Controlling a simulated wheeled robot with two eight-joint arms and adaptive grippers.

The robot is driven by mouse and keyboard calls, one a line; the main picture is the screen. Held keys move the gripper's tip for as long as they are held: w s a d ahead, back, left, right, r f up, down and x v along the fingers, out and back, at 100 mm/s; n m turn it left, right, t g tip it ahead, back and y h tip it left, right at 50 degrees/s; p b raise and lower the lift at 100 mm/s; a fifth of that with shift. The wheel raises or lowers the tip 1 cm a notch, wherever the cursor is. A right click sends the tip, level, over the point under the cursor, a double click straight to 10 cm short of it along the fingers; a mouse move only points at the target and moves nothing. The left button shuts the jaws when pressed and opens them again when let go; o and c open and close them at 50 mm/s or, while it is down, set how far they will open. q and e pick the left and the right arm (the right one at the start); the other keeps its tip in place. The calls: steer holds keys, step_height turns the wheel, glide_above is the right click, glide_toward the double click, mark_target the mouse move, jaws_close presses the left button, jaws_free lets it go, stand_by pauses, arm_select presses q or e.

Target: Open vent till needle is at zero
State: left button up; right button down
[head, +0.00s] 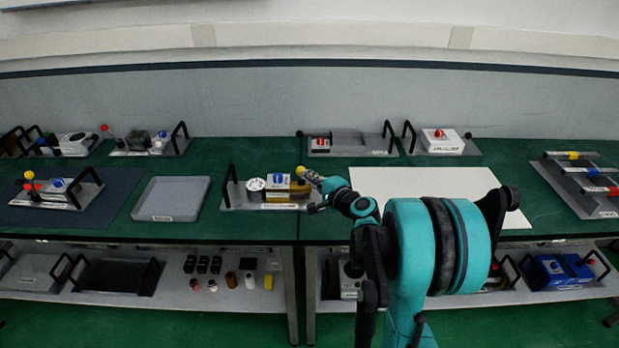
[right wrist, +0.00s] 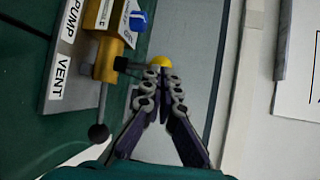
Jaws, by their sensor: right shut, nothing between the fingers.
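The pump unit on a grey plate (head: 232,198) stands at the middle of the bench. It has a white round gauge (head: 255,184), a blue knob (head: 277,180) and a yellow-brown block (right wrist: 107,58); the needle is too small to read. In the right wrist view a VENT label (right wrist: 59,82) and a PUMP label (right wrist: 70,20) show on the plate. A lever with a yellow ball (right wrist: 161,61) and one with a black ball (right wrist: 98,132) come off the block. My right gripper (right wrist: 162,72) is shut and empty, its tips right at the yellow ball; I cannot tell whether they touch.
An empty grey tray (head: 172,198) lies left of the unit and a white sheet (head: 425,185) lies to its right. Black handles rise from the unit's plate. Other units stand along the back and at both ends of the bench. A shelf below holds small parts.

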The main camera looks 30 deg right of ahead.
steer(key=shift+w+d+r+g+p, duration=0.2)
steer(key=shift+r+g+p, duration=0.1)
steer(key=shift+p, duration=0.2)
steer(key=w+d+r+m+g+y+p, duration=0.2)
steer(key=w+g+p, duration=0.4)
steer(key=p, duration=0.3)
steer(key=shift+w+d+m+g+y, duration=0.35)
steer(key=shift+d+m+g+y, duration=0.05)
steer(key=shift+d+m+g, duration=0.55)
steer(key=shift+r, duration=0.25)
